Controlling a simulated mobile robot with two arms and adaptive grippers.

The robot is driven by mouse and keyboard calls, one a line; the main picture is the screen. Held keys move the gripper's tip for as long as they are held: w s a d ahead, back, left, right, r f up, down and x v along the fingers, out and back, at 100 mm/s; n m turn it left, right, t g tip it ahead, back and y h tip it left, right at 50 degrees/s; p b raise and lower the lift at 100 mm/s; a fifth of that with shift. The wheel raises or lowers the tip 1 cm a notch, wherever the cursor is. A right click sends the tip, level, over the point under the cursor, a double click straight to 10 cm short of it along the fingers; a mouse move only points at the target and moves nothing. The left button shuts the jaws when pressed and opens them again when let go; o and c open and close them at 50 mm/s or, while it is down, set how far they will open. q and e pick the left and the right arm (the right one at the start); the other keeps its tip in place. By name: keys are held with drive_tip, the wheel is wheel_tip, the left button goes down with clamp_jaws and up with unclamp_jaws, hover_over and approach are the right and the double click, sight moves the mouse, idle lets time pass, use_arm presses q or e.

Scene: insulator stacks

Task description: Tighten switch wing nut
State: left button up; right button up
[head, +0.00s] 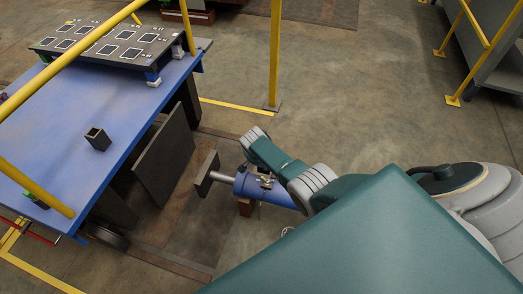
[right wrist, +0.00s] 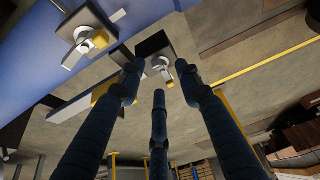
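A second metal fitting (right wrist: 163,68) shows beyond my right gripper (right wrist: 162,78). Its three dark fingers are spread apart with nothing between them. Whether they touch the fitting cannot be told. My left gripper is not in view.
A blue table (head: 55,150) with a dark marker panel (head: 108,45) and a small black box (head: 98,139) stands at left. A dark panel (head: 166,155) leans beside it. Yellow rails (head: 276,50) stand around. The floor (head: 360,110) behind is clear.

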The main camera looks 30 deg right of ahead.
drive_tip(key=v, duration=1.1)
drive_tip(key=shift+d, duration=0.1)
